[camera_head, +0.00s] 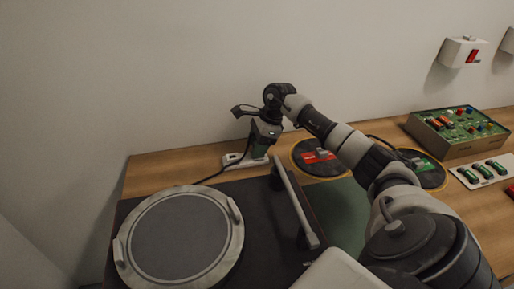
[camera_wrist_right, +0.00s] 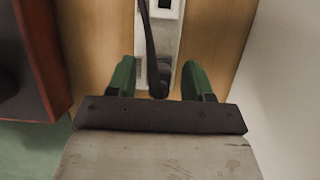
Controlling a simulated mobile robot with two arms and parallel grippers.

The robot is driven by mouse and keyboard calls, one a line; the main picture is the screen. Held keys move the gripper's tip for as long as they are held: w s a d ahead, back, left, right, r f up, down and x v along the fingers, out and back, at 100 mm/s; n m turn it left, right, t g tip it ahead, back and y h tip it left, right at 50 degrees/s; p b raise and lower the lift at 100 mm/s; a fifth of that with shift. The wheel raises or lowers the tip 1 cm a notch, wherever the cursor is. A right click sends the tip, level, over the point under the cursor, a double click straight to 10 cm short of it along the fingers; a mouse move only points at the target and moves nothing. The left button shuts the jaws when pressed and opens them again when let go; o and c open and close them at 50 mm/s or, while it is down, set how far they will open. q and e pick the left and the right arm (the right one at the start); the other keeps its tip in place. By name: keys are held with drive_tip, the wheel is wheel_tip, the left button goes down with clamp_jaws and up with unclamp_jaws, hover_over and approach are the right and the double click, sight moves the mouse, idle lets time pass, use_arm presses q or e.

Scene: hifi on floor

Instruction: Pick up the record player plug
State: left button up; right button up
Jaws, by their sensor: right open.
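My right gripper (camera_head: 262,150) points down over the white power strip (camera_head: 234,160) behind the record player (camera_head: 255,205). In the right wrist view, its two green fingers (camera_wrist_right: 159,80) are open, one on each side of the strip (camera_wrist_right: 163,40). A black plug with its cord (camera_wrist_right: 147,40) shows between the fingers, apart from both; the gripper body hides its near end. In the head view the gripper covers the plug, and a dark cord (camera_head: 208,178) runs left from the strip toward the record player. My left gripper is not in view.
The record player's platter (camera_head: 180,235) and tonearm (camera_head: 295,205) are in front of the strip. Two dark discs (camera_head: 320,157) lie to the right on the wooden surface (camera_head: 150,170). An open box of electronics (camera_head: 460,130) stands farther right. A bare wall (camera_head: 180,70) rises close behind.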

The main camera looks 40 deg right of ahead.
clamp_jaws()
drive_tip(key=shift+r, duration=0.1)
